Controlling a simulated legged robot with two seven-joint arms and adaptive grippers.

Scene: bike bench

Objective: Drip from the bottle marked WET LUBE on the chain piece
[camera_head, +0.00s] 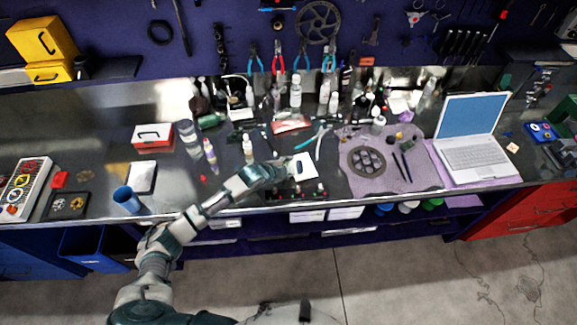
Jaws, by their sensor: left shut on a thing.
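My left arm reaches in from the lower left over the bench's front edge. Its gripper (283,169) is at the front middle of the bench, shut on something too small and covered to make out. A white flat-looking item with a dark mark (304,165) shows right at the fingertips; I cannot tell whether it is held or lies behind. No label reading WET LUBE is legible. Several small bottles stand on the bench, among them a white one (247,148) and a pale one with a dark band (210,154). I cannot pick out the chain piece. My right gripper is not in view.
A purple-grey mat (408,181) with a chainring (367,161) lies right of the gripper. A laptop (470,140) stands further right. Crowded bottles fill the back. A blue cup (127,198) and a red-and-white box (152,136) stand left.

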